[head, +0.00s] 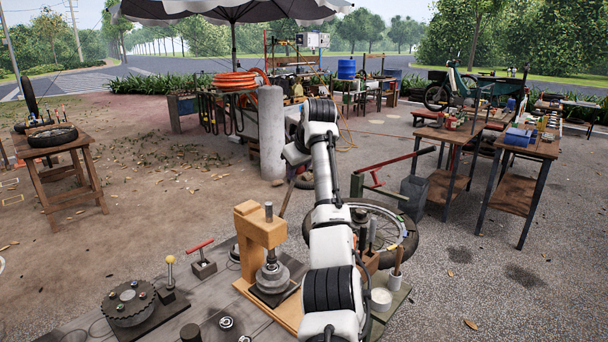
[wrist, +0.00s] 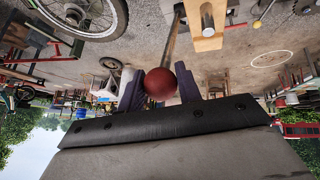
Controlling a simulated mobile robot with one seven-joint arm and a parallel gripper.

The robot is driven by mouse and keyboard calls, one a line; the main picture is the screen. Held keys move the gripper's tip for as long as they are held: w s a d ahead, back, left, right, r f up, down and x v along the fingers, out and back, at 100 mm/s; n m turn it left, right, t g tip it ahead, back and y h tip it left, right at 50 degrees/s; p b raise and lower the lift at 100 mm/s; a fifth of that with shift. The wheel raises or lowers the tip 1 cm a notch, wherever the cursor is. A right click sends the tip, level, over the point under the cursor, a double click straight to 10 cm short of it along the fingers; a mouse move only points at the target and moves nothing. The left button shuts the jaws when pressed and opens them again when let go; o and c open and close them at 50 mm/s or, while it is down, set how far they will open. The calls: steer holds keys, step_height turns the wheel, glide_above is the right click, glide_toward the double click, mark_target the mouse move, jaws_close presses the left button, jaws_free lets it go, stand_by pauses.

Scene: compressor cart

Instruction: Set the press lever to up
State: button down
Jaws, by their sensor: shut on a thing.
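The orange press (head: 262,230) stands on a wooden board in the head view, with a round metal weight-like part (head: 272,278) under its arm. Its lever, a thin rod (head: 284,203), slants up and right from the press and passes behind my arm. In the wrist view, which looks upside down, the red ball knob (wrist: 160,84) sits at the lever's end between the dark fingers of my gripper (wrist: 161,88). My gripper is shut on the knob. The rod (wrist: 171,40) runs from the knob toward the press (wrist: 207,22). The knob is hidden in the head view.
A red-handled clamp (head: 202,258), a yellow-knobbed lever (head: 169,275) and a round dial plate (head: 128,303) are left of the press. A bicycle wheel (head: 405,235) lies to the right. A grey concrete pillar (head: 271,135) stands behind.

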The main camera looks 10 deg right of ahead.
steer(key=shift+w+a+r, duration=0.3)
steer(key=shift+w+a, duration=0.05)
steer(key=shift+r, duration=0.15)
steer(key=c, duration=1.4)
jaws_free()
steer(key=shift+w, duration=0.1)
steer(key=o, duration=0.4)
steer(key=shift+a, duration=0.15)
